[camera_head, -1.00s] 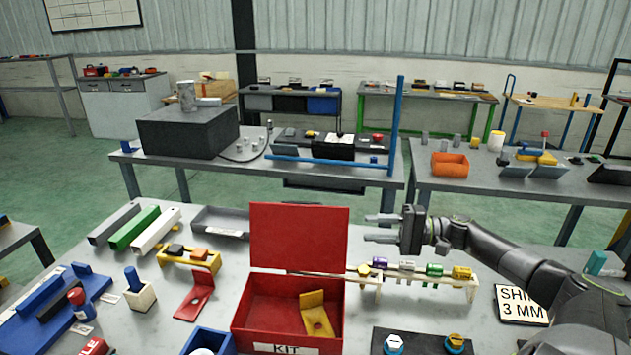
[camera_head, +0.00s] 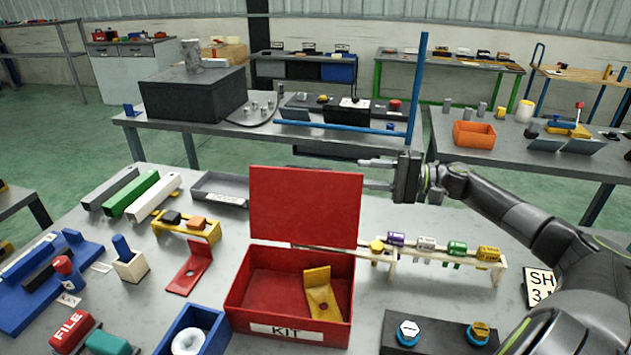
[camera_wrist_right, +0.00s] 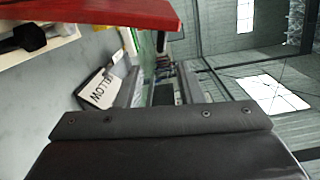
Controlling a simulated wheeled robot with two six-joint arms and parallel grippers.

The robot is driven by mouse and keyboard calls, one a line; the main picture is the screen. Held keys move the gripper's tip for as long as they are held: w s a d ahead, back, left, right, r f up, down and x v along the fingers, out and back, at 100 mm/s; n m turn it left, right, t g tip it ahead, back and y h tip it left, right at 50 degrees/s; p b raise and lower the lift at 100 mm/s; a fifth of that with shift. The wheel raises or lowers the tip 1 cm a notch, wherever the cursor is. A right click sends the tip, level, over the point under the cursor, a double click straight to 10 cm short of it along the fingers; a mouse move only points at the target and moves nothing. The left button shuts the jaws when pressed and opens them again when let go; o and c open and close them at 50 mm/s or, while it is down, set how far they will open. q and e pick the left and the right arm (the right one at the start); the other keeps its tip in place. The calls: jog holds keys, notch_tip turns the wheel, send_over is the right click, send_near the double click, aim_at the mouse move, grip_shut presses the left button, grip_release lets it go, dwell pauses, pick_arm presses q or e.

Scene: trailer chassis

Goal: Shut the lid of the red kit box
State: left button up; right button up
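The red kit box (camera_head: 290,331) stands on the near table with its lid (camera_head: 305,205) raised upright at the back. A yellow bracket (camera_head: 321,294) lies inside, and a thin rod crosses the back of the box. My right gripper (camera_head: 365,174) is at the lid's upper right edge, its two fingers apart and pointing left. The fingertips meet the lid's edge in the picture; whether they touch it or pass behind it I cannot tell. The right wrist view shows a red panel, apparently the lid (camera_wrist_right: 90,22), close above the gripper. My left gripper is out of view.
A rack with coloured cylinders (camera_head: 440,254) stands right of the box. A dark block with two bolts (camera_head: 440,333) is at front right. A blue bin (camera_head: 195,331), red bracket (camera_head: 190,270) and yellow stand (camera_head: 187,229) are on the left. A grey tray (camera_head: 220,188) lies behind.

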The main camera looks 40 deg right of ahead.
jog(key=p+x, duration=0.3)
jog(key=x, duration=0.7)
jog(key=shift+w+a+r, duration=0.15)
jog(key=shift+w+a, duration=0.1)
jog(key=shift+w, duration=0.05)
jog(key=shift+w+a+p, duration=0.45)
jog(key=shift+a, duration=0.05)
grip_shut()
